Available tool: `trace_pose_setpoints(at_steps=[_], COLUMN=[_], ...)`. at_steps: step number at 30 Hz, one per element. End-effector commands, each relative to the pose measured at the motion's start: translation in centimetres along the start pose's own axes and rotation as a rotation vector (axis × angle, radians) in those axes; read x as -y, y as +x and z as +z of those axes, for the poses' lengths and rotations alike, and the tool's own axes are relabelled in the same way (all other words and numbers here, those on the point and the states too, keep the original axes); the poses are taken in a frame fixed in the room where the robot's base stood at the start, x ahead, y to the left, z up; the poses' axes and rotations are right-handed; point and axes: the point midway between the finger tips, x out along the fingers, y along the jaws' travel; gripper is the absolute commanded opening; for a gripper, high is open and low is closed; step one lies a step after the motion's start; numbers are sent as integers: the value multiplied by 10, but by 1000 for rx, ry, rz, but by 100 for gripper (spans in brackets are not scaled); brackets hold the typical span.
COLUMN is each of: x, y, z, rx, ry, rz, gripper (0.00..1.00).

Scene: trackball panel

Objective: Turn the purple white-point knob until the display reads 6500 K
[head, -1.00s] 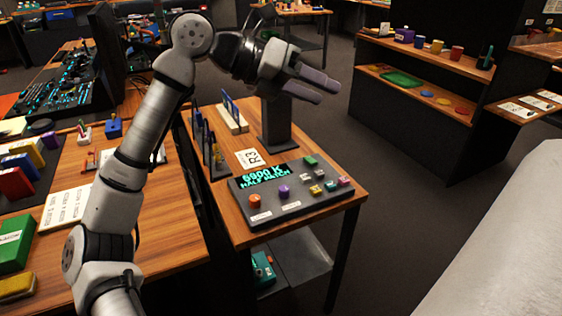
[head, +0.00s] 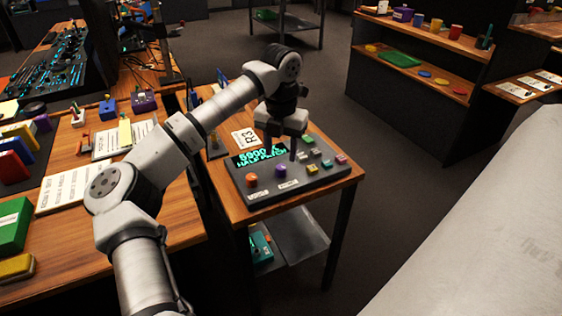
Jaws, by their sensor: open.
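The purple knob (head: 281,171) sits on the front left part of the grey control panel (head: 314,184), right of an orange knob (head: 251,180). The lit cyan display (head: 256,158) seems to read 5900 K with HALF MATCH below; its first digit is blurred and my gripper overlaps its upper right edge. My gripper (head: 280,150) points down over the back of the panel, open and empty. Its fingers appear above and behind the purple knob, apart from it. The exact height of the fingertips over the panel is hard to tell.
Several small coloured buttons, including a yellow one (head: 312,169), cover the panel's right side. A white R3 card (head: 245,138) lies behind it. A crowded wooden desk (head: 180,250) stands to the left. Floor is open between the panel's table and the right shelf (head: 430,80).

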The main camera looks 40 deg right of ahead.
Motion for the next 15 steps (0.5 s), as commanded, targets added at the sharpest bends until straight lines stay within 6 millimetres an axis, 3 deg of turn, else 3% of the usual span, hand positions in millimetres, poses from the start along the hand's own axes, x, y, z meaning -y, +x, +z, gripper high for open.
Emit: trace_pose_setpoints(at_steps=[6,15], x=[0,0], y=[34,45], z=[0,0], rx=[-1,2], ry=[1,1], rz=[-2,-1], gripper=[47,47])
